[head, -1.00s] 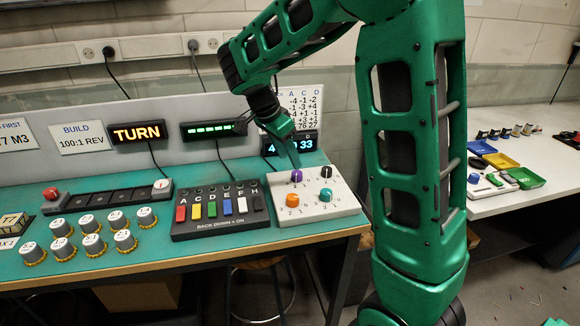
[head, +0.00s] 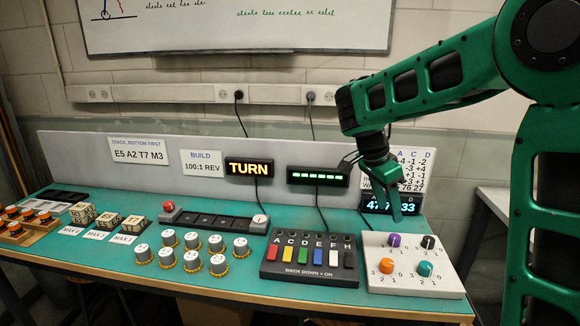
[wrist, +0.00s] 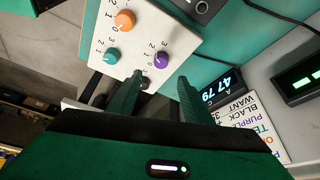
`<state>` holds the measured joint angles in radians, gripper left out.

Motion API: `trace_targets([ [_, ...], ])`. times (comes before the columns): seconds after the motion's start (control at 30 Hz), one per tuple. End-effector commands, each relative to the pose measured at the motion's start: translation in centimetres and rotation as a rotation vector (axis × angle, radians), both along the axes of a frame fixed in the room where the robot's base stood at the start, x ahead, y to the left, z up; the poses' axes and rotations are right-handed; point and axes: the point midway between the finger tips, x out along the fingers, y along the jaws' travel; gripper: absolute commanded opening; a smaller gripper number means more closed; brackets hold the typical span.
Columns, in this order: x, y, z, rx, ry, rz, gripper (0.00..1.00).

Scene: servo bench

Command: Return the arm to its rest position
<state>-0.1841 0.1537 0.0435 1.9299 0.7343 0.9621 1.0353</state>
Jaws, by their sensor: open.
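My gripper (head: 392,216) is open and empty. It points down above the back of the white knob panel (head: 376,280), near the purple knob (head: 394,240). In the wrist view its two fingers (wrist: 160,84) are spread apart, with the black knob (wrist: 146,83) showing between them beyond the tips. The orange knob (head: 387,265), the teal knob (head: 425,268) and the black knob also stand on the panel. My green arm reaches in from the right in the head view.
The small display (head: 412,203) stands close behind my gripper, partly hidden by it. A switch box (head: 310,278) with coloured switches is to the left. Several capped cylinders (head: 190,262) stand further left on the teal bench. The lit TURN sign (head: 249,167) stands at the back.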

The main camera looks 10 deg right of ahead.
Motion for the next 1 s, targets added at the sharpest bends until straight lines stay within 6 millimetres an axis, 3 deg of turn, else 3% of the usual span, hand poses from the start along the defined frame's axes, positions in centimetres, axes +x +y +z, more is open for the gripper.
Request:
trace_targets([
  [0.17,-4.6,-3.7,0.7,0.033,0.063,0.102,0.45],
  [0.3,-10.6,-6.8,0.7,0.089,0.136,0.246,0.45],
  [0.43,-16.4,-8.6,0.0,0.153,0.186,0.385,0.45],
  [0.7,-27.3,-8.4,-2.7,0.289,0.224,0.689,0.45],
  [0.83,-30.3,-7.4,-3.8,0.330,0.216,0.796,0.45],
  [1.0,-31.9,-6.6,-4.6,0.353,0.209,0.865,0.45],
])
